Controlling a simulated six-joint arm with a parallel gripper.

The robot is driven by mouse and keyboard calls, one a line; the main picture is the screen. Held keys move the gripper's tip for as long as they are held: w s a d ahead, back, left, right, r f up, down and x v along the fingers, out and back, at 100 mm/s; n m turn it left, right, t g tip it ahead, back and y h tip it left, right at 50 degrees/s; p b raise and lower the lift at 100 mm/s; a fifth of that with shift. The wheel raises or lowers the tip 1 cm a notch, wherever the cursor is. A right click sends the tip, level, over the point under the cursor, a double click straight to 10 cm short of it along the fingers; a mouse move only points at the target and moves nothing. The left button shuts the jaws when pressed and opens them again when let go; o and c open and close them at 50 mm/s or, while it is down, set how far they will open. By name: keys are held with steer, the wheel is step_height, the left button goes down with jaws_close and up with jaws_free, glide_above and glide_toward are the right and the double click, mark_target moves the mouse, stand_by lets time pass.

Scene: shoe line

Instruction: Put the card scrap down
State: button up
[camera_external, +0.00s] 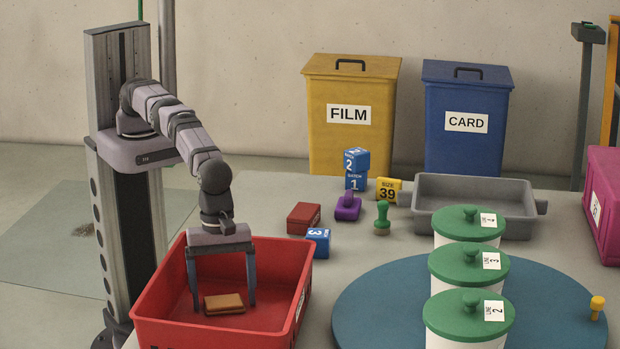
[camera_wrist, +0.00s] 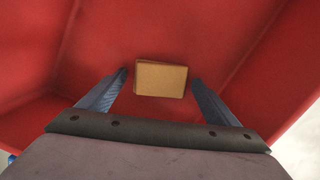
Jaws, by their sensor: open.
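The card scrap (camera_external: 224,303) is a small flat brown rectangle lying on the floor of the red tray (camera_external: 293,333). It also shows in the wrist view as a tan rectangle (camera_wrist: 161,79) against the red floor. My gripper (camera_external: 223,306) reaches down into the tray, with one finger on each side of the scrap. In the wrist view, my gripper (camera_wrist: 158,78) is open, and gaps show between both fingers and the scrap. Nothing is held.
Right of the tray stand a blue block (camera_external: 317,242), a dark red box (camera_external: 304,218), a purple stamp (camera_external: 348,208) and a green stamp (camera_external: 382,218). Green-lidded pots stand on a blue turntable (camera_external: 375,310). A grey tray (camera_external: 475,219), yellow FILM bin (camera_external: 352,140) and blue CARD bin (camera_external: 467,145) are behind.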

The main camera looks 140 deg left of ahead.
mark_target(223, 295)
steer(key=shift+r, duration=0.1)
step_height(223, 295, up, 12)
steer(key=s, duration=0.1)
steer(key=shift+s+a+p, duration=0.15)
steer(key=shift+a+p, duration=0.15)
steer(key=shift+p, duration=0.05)
steer(key=s+a+r+m, duration=0.2)
steer(key=s+a+m, duration=0.1)
steer(key=s+m, duration=0.55)
steer(key=s+a+r+m, duration=0.2)
steer(key=s+a+m, duration=0.1)
steer(key=s+m, duration=0.55)
steer(key=s+a+f+m, duration=0.1)
steer(key=s+f+m, duration=0.1)
steer(key=s+m, duration=0.5)
steer(key=s+a+f+m+g, duration=0.1)
steer(key=s+m, duration=0.6)
steer(key=s, duration=0.8)
steer(key=shift+a+f+m+y, duration=0.25)
steer(key=shift+f+m+y, duration=0.05)
steer(key=shift+f, duration=0.45)
